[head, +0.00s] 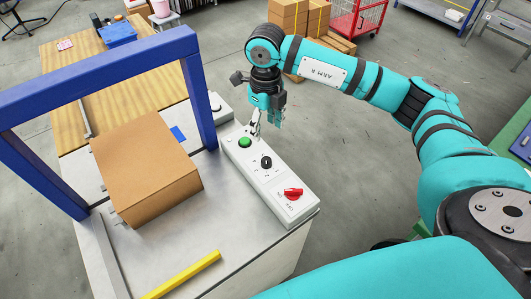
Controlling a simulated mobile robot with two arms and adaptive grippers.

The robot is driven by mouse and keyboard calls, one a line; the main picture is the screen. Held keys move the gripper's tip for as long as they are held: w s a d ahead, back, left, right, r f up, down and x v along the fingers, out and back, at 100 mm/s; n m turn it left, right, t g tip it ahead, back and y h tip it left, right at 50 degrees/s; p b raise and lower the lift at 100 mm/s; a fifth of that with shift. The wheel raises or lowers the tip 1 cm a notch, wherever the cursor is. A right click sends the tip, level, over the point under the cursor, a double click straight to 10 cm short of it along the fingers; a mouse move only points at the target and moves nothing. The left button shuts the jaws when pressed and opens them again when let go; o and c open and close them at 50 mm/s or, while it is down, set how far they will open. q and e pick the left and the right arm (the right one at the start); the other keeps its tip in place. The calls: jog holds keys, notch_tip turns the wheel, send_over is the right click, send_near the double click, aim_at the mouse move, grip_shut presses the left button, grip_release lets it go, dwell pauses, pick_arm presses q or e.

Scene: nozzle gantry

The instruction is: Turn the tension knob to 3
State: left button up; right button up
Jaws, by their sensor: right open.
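The tension knob appears to be the small black knob (266,162) in the middle of the pale control box (310,207). Small marks sit around it, too small to read, so I cannot tell its setting. On the same box are a green button (245,142) above it and a red switch (293,194) below it. My right gripper (255,128) is open and points down over the far end of the box, near the green button and apart from the black knob. My left gripper is out of view.
A blue gantry frame (95,75) spans the machine table left of the box. A cardboard box (145,170) sits under it. A yellow bar (183,274) lies at the near edge. Cartons (290,18) and a red cart (358,20) stand on the floor behind.

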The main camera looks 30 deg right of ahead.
aim_at(266, 159)
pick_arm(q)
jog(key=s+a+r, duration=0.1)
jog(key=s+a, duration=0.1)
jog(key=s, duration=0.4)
pick_arm(e)
notch_tip(266, 159, down, 6)
jog(key=shift+d+f+p, duration=0.1)
jog(key=shift+d+p, duration=0.05)
jog(key=shift+p, duration=0.5)
notch_tip(266, 159, down, 7)
jog(key=shift+w+f+p, duration=0.1)
jog(key=shift+p, duration=0.6)
jog(key=shift+f, duration=0.5)
jog(key=c, duration=0.4)
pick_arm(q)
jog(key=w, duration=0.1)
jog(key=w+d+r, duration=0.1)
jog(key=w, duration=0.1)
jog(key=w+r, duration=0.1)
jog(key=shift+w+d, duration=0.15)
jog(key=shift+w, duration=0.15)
pick_arm(e)
grip_shut()
